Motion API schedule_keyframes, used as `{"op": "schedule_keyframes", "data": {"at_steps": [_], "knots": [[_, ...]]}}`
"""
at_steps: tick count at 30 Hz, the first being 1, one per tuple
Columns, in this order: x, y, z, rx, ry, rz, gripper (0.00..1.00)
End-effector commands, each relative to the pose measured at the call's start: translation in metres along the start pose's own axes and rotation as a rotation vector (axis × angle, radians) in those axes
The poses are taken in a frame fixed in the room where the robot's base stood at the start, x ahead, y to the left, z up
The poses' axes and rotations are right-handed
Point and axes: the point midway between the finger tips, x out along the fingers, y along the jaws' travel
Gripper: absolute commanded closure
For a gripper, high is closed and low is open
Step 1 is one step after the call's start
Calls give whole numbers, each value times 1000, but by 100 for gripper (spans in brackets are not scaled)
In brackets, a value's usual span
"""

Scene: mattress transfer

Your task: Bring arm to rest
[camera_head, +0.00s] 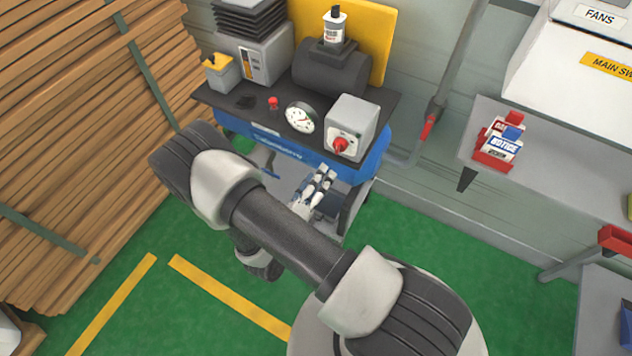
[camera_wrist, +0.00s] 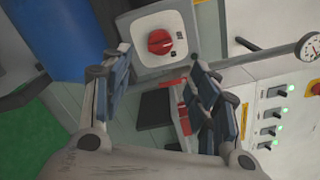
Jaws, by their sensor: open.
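My gripper (camera_head: 322,187) shows past my bent arm in the head view, in front of the blue-fronted machine (camera_head: 290,155). In the wrist view my gripper (camera_wrist: 160,85) has its two fingers spread apart with nothing between them. Beyond the fingers a grey box with a red knob (camera_wrist: 159,42) stands at the top; it also shows on the machine in the head view (camera_head: 352,125). My arm hides part of the machine's lower left side.
Stacked wooden planks (camera_head: 80,130) fill the left side. A grey shelf (camera_head: 545,190) at the right holds a red and white notice box (camera_head: 498,145). Yellow lines (camera_head: 230,298) mark the green floor (camera_head: 440,250), which is clear at lower left and right of the machine.

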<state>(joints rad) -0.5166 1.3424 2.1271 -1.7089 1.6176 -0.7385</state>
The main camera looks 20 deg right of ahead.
Motion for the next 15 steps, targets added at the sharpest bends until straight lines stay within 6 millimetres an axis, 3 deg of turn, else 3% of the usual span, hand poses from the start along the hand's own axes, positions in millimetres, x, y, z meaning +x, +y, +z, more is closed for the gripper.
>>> {"op": "schedule_keyframes", "data": {"at_steps": [4,15], "knots": [[-10,0,0,0,-1,0,45],[-11,0,0,0,1,0,45]]}}
